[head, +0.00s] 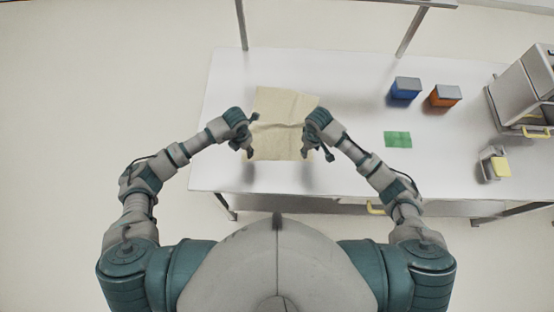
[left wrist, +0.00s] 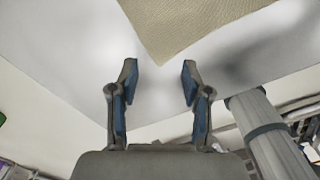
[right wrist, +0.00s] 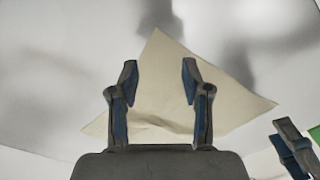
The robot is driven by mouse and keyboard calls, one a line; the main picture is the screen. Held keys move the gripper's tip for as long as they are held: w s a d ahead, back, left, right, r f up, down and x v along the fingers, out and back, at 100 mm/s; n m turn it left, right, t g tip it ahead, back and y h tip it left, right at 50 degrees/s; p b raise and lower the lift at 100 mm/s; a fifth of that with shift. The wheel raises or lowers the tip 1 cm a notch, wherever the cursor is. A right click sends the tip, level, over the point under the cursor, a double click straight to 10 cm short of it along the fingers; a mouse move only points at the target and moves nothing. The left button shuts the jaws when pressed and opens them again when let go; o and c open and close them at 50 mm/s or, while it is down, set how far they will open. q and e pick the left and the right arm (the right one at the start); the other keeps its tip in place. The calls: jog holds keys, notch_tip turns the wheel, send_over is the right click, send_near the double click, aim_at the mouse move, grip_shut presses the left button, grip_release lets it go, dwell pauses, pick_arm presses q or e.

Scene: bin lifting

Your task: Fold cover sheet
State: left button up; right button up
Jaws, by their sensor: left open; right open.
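A cream cover sheet (head: 277,146) lies on the white table in the head view, spread out with a wrinkle across its middle. My left gripper (head: 252,136) is over the sheet's left edge, open and empty. In the left wrist view a corner of the sheet (left wrist: 185,25) lies beyond the open fingers (left wrist: 160,80). My right gripper (head: 316,150) is over the sheet's right edge, open and empty. In the right wrist view the sheet (right wrist: 165,75) shows behind and between the open fingers (right wrist: 160,80), one corner pointing up. My grippers hide parts of both side edges.
The white table (head: 350,85) has free room right of the sheet. A green cloth-like piece (head: 397,139), a blue box (head: 406,89) and an orange box (head: 444,96) stand further right. A grey drawer unit (head: 525,85) and a small holder with a yellow block (head: 500,167) are at the right end.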

aim_at(245, 156)
pick_arm(q)
jog(key=f, duration=0.4)
jog(key=shift+w+d+f, duration=0.1)
jog(key=shift+w+d, duration=0.1)
jog(key=shift+w, duration=0.15)
pick_arm(e)
jog(key=f, duration=0.4)
jog(key=shift+w+d+f, duration=0.1)
jog(key=shift+w+f, duration=0.05)
jog(key=shift+w, duration=0.25)
pick_arm(q)
jog(key=shift+s, duration=0.1)
pick_arm(e)
jog(key=shift+s, duration=0.15)
pick_arm(q)
jog(key=shift+s+a, duration=0.1)
jog(key=shift+f+b, duration=0.2)
jog(key=shift+b, duration=0.1)
pick_arm(e)
jog(key=shift+f, duration=0.2)
pick_arm(q)
jog(key=c, duration=0.7)
pick_arm(e)
jog(key=shift+r, duration=0.1)
jog(key=c, duration=0.7)
pick_arm(q)
grip_shut()
pick_arm(e)
grip_shut()
